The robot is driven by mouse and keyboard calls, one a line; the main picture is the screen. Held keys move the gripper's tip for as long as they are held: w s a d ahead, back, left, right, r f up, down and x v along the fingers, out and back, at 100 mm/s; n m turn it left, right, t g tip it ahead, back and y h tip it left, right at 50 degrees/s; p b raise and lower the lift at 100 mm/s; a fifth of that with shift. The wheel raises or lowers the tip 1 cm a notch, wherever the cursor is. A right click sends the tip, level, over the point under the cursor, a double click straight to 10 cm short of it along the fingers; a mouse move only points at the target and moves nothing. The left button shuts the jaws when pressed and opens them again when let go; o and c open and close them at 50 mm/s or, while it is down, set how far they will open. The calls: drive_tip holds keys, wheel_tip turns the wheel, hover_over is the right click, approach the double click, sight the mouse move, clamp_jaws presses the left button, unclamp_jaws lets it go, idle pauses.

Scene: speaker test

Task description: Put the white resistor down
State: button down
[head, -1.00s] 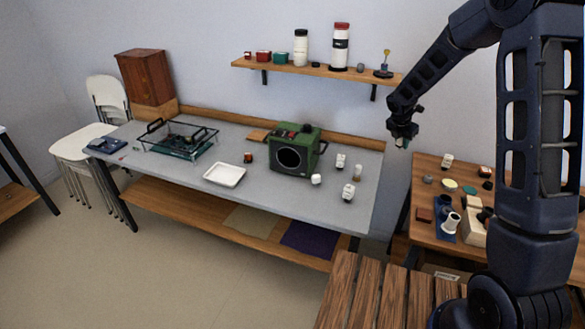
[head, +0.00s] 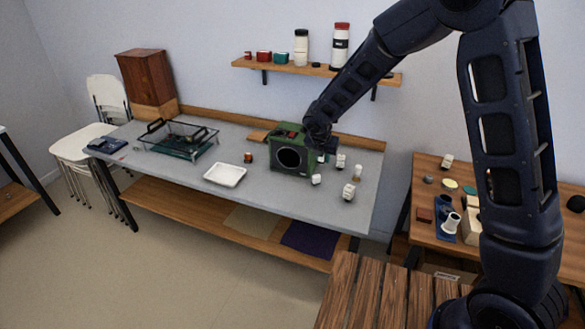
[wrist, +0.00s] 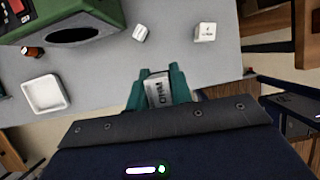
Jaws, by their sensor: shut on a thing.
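My gripper (wrist: 158,92) has teal fingers and is shut on a white block with dark lettering, the white resistor (wrist: 159,90). In the wrist view the resistor shows between the fingers, with the grey bench top behind it. In the head view my gripper (head: 324,154) is in front of the right side of the green speaker box (head: 282,163). The resistor cannot be made out there. I cannot tell how high it is above the bench.
The grey bench (head: 250,192) carries a white tray (head: 225,184) left of the speaker box. Small white blocks (head: 349,191) stand right of it, and two show in the wrist view (wrist: 205,32). Bare bench lies between tray and blocks. A wooden shelf (head: 290,70) hangs above.

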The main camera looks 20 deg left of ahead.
sight(316, 203)
drive_tip(key=shift+s+a+f, duration=0.15)
drive_tip(key=shift+s+a, duration=0.45)
drive_tip(key=shift+s, duration=0.15)
wheel_tip(316, 203, down, 20)
drive_tip(key=shift+r, duration=0.1)
drive_tip(key=c, duration=1.3)
unclamp_jaws()
drive_tip(key=shift+o, duration=0.2)
drive_tip(key=v, duration=1.2)
drive_tip(key=shift+d+r, duration=0.1)
